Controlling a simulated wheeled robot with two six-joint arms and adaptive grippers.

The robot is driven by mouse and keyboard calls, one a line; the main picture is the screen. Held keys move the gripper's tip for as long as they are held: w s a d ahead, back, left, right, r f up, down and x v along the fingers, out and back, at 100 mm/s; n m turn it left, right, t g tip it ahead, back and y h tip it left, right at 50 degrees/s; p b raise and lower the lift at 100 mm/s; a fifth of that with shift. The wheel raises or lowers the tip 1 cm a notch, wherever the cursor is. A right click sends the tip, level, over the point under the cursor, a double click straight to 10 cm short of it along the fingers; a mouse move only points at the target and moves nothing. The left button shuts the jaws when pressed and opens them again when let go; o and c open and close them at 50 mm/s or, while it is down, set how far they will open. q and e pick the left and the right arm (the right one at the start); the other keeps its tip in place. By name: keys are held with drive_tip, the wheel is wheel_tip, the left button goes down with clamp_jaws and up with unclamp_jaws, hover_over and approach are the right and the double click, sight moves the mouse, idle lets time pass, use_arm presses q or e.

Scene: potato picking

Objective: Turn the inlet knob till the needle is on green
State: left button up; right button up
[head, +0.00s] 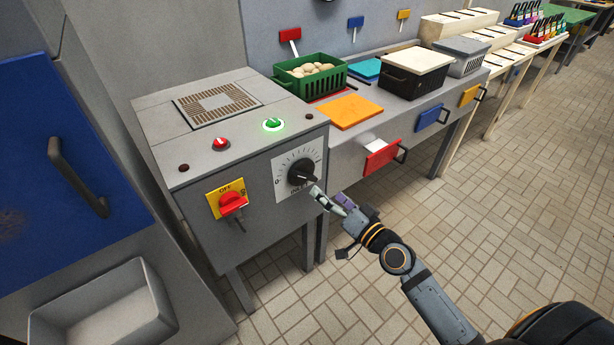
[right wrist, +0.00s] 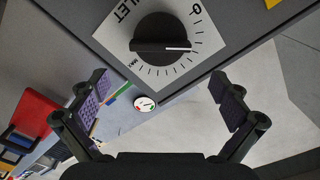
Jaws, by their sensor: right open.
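The black inlet knob (head: 301,172) sits on a white scale plate on the front of the grey machine. In the right wrist view the knob (right wrist: 160,40) is close ahead, its white mark pointing right, on the O side of the scale. A small round dial (right wrist: 144,104) with red and green parts shows below it; its needle is too small to read surely. My right gripper (head: 328,197) is just in front of the knob at its lower right. In the right wrist view its open fingers (right wrist: 160,86) are wide apart with nothing between them. My left gripper is not in view.
A red switch (head: 232,202) on a yellow plate sits left of the knob. A lit green button (head: 273,124) and a red one (head: 221,143) are on top. A bench (head: 420,115) with a green potato crate (head: 309,83) and an orange board (head: 346,111) adjoins right.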

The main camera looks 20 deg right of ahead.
sight(309, 177)
drive_tip(key=p+x, duration=0.1)
drive_tip(key=x, duration=0.7)
drive_tip(key=shift+w+a, duration=0.15)
drive_tip(key=shift+w, duration=0.25)
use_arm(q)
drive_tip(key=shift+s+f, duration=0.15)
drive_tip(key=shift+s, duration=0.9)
use_arm(e)
drive_tip(key=shift+w+a, duration=0.1)
drive_tip(key=c, duration=1)
drive_tip(key=shift+o, duration=0.2)
drive_tip(key=m, duration=0.3)
drive_tip(key=shift+f, duration=0.1)
drive_tip(key=shift+m, duration=0.9)
drive_tip(key=o, duration=1)
drive_tip(key=shift+c, duration=0.2)
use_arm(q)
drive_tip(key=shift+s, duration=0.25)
